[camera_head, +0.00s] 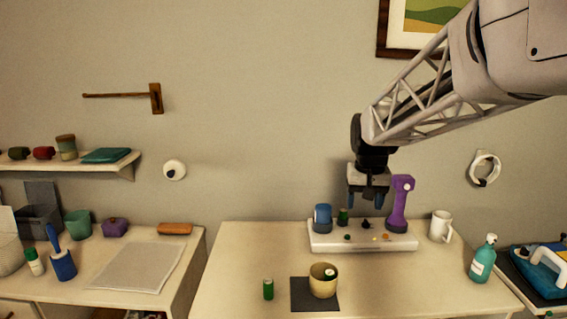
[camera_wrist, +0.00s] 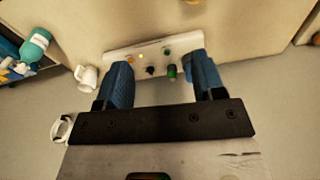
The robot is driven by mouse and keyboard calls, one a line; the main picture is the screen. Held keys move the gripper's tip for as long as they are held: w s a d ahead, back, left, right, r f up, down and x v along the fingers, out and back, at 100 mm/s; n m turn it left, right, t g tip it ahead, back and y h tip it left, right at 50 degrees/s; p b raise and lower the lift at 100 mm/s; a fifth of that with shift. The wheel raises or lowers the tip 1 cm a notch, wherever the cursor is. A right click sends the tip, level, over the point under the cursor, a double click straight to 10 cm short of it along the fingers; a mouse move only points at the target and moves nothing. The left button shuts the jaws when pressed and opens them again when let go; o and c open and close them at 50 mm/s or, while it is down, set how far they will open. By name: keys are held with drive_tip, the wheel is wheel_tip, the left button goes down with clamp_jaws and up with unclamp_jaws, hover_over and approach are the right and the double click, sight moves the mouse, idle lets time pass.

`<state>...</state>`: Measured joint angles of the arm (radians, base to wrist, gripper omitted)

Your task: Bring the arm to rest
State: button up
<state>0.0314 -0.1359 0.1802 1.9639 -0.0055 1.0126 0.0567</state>
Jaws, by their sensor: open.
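My gripper (camera_head: 368,194) hangs from my arm at the right of the head view, pointing down above the white tray (camera_head: 330,240) at the back of the table. Its blue fingers are apart with nothing between them, as the wrist view (camera_wrist: 163,85) also shows. In the head view the gripper is just left of a purple upright tool (camera_head: 399,203) on the tray. The tray also carries a blue cup-like item (camera_head: 322,218), a small dark green item (camera_head: 343,217) and several small coloured pieces. Whether the gripper touches the tool cannot be told.
A white mug (camera_head: 440,226) and a teal pump bottle (camera_head: 482,260) stand right of the tray. A beige cup (camera_head: 323,281) on a dark mat (camera_head: 300,294) and a green can (camera_head: 268,289) stand in front. The left table (camera_head: 190,262) holds several items. The table's left part is clear.

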drive_tip(key=s+f, duration=0.3)
drive_tip(key=s, duration=1.3)
drive_tip(key=s+a+f+t, duration=0.1)
drive_tip(key=s+f, duration=0.2)
drive_tip(key=s, duration=1.4)
drive_tip(key=shift+a+n, duration=0.3)
drive_tip(key=shift+n, duration=0.1)
drive_tip(key=shift+c, duration=0.2)
